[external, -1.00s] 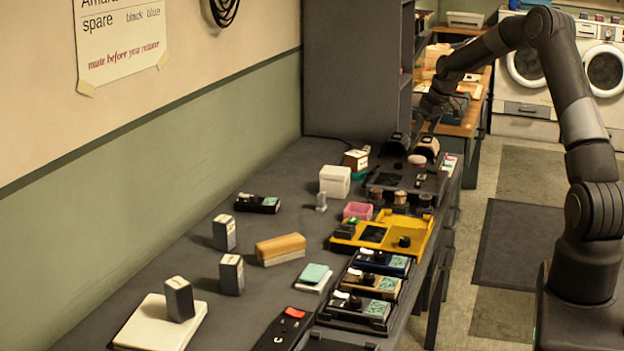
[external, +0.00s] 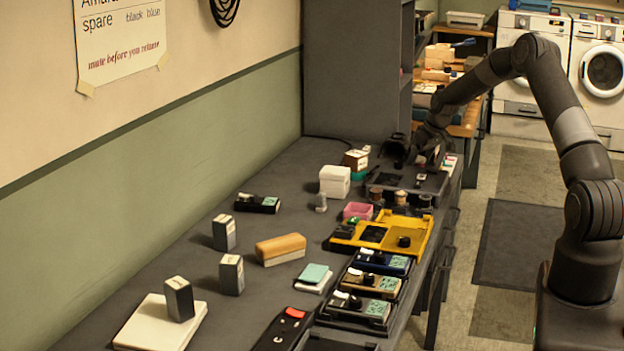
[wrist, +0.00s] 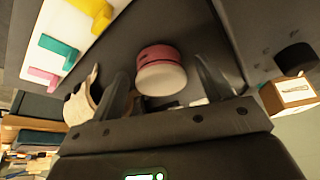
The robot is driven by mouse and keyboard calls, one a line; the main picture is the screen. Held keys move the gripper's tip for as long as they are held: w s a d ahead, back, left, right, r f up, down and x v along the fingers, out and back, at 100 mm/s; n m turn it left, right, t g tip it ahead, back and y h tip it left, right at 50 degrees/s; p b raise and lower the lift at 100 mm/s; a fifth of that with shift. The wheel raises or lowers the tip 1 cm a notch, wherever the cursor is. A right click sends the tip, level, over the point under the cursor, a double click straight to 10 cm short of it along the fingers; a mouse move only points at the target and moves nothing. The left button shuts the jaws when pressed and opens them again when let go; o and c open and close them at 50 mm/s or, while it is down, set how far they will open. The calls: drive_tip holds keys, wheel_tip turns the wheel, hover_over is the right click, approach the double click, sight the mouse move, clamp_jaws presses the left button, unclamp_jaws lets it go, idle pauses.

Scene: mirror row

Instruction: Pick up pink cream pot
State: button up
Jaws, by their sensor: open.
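The pink cream pot (wrist: 160,70) is a short round pot with a pink band and a pale end, in the upper middle of the wrist view. My gripper (wrist: 162,82) is open, with one dark finger on each side of the pot and apart from it. In the external view my gripper (external: 424,158) is low over the far end of the dark bench, where it and the arm hide most of the pot. I cannot tell how far the pot reaches between the fingers.
In the wrist view a pale curved object (wrist: 80,103) is left of the fingers and a brown box with a white label (wrist: 295,93) is at the right. In the external view brown jars (external: 376,194), a pink tray (external: 357,210) and a yellow case (external: 418,233) stand nearer the camera.

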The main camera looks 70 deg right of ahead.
drive_tip(key=shift+w+d+f, duration=0.1)
drive_tip(key=shift+w+f, duration=0.05)
drive_tip(key=shift+f, duration=0.3)
drive_tip(key=c, duration=1)
drive_tip(key=shift+r, duration=0.1)
